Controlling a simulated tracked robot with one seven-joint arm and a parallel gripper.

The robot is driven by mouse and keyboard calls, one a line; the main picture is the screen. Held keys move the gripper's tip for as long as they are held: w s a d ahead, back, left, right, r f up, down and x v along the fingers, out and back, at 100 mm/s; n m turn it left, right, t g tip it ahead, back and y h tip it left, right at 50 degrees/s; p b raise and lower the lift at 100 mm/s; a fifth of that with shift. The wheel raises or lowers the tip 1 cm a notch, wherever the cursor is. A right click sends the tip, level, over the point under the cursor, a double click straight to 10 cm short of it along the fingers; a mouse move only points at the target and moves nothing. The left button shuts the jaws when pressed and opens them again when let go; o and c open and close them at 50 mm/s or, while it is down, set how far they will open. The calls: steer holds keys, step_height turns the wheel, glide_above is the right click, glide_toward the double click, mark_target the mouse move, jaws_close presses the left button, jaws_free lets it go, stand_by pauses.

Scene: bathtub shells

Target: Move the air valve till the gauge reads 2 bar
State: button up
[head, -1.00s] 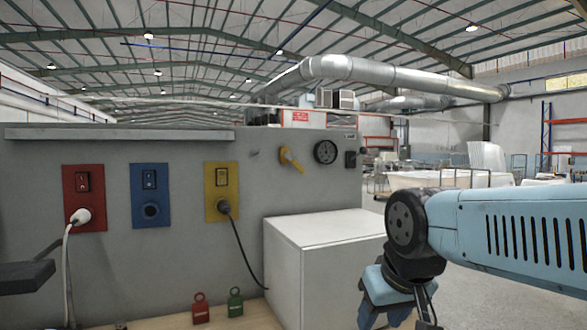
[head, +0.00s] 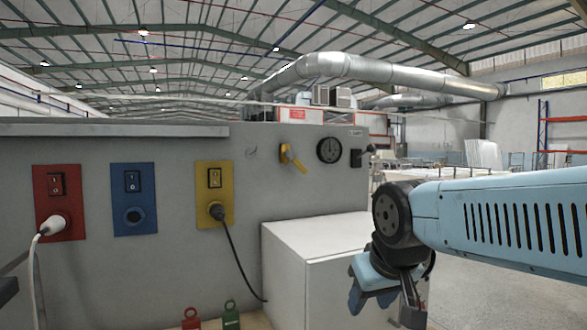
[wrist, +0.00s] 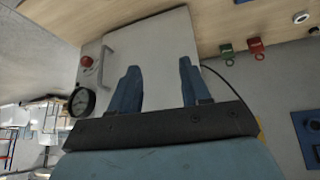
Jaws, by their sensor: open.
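The air valve (head: 293,158) has a yellow handle on the grey panel in the head view, slanting down to the right. The round black gauge (head: 329,150) is just right of it; its needle is too small to read. The gauge also shows at the left of the wrist view (wrist: 82,101). My gripper (wrist: 158,68) is open and empty, its two blue fingers apart in front of a white surface. In the head view my arm is to the right and below the valve, clear of it. I cannot make out the valve in the wrist view.
A white cabinet (head: 325,260) stands below the valve and gauge. A dark switch (head: 356,158) is right of the gauge. Red (head: 59,203), blue (head: 134,199) and yellow (head: 214,193) socket panels are on the left, two with plugged cables. Red and green padlock-like pieces (head: 231,315) sit below.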

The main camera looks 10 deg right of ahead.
steer(key=w+d+r+n+t, duration=0.1)
steer(key=w+r+t, duration=0.1)
steer(key=w, duration=0.3)
steer(key=w+d+r+n+t+h, duration=0.1)
steer(key=w+d+r+t, duration=0.1)
steer(key=w+r, duration=0.2)
steer(key=w+d+r+t, duration=0.1)
steer(key=w+r, duration=0.3)
steer(key=w, duration=0.3)
steer(key=shift+w+d+n+t+h, duration=0.35)
steer(key=shift+w+n+t+h, duration=0.05)
steer(key=w+r+n+t+y, duration=0.1)
steer(key=w+r+n+t, duration=0.25)
steer(key=w+r, duration=0.4)
steer(key=n+t+y, duration=0.2)
steer(key=n+y, duration=0.3)
glide_toward(301, 167)
steer(key=x, duration=1)
steer(key=shift+w+a, duration=0.1)
steer(key=shift+w, duration=0.3)
steer(key=shift+c, duration=0.5)
jaws_close()
